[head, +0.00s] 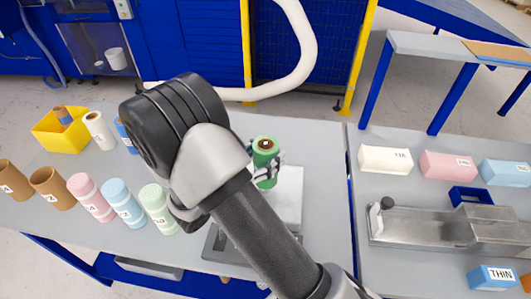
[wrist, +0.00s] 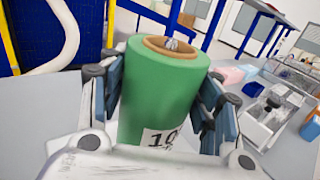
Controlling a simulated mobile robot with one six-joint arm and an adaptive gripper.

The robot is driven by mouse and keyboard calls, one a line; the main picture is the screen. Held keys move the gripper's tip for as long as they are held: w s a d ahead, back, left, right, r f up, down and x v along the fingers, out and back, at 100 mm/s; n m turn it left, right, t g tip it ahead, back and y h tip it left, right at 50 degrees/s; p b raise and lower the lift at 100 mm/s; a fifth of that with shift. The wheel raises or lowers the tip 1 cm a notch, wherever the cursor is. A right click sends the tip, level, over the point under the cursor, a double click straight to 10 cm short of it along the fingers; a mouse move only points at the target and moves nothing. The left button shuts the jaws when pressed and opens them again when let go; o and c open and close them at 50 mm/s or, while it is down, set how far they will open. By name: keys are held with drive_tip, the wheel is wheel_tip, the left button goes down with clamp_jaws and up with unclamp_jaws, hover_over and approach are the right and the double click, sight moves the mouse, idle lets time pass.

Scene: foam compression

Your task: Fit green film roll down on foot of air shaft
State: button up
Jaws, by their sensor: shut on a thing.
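The green film roll (wrist: 160,95) is upright between the fingers of my gripper (wrist: 163,105) in the wrist view. It has a brown core and a white label reading 10 near its bottom. A metal tip (wrist: 171,44) shows inside the core's top opening, so the roll seems to be around the air shaft. The head view shows the green roll (head: 265,151) held by my gripper (head: 266,168) above a light metal plate (head: 288,192). My gripper is shut on the roll. The roll's lower end and the shaft's foot are hidden, so I cannot tell whether they touch.
Several rolls stand at the left of the table, including a pink roll (head: 91,198), a blue roll (head: 122,204) and a pale green roll (head: 157,208). A yellow bin (head: 47,138) is behind them. Foam blocks and a metal fixture (head: 440,228) occupy the right table.

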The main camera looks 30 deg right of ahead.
drive_tip(key=shift+f+b, duration=0.9)
drive_tip(key=shift+f, duration=0.55)
drive_tip(key=shift+f+b, duration=0.5)
drive_tip(key=shift+f, duration=0.1)
drive_tip(key=o, duration=1.4)
drive_tip(key=shift+s+a+r+p, duration=0.4)
drive_tip(key=shift+a+r+p, duration=0.1)
drive_tip(key=shift+a, duration=0.6)
drive_tip(key=shift+s+a+r+p, duration=0.4)
drive_tip(key=shift+a+r, duration=0.1)
drive_tip(key=shift+a, duration=0.6)
drive_tip(key=shift+s+a+r+p, duration=0.4)
drive_tip(key=shift+a+r+p, duration=0.1)
drive_tip(key=shift+a, duration=0.6)
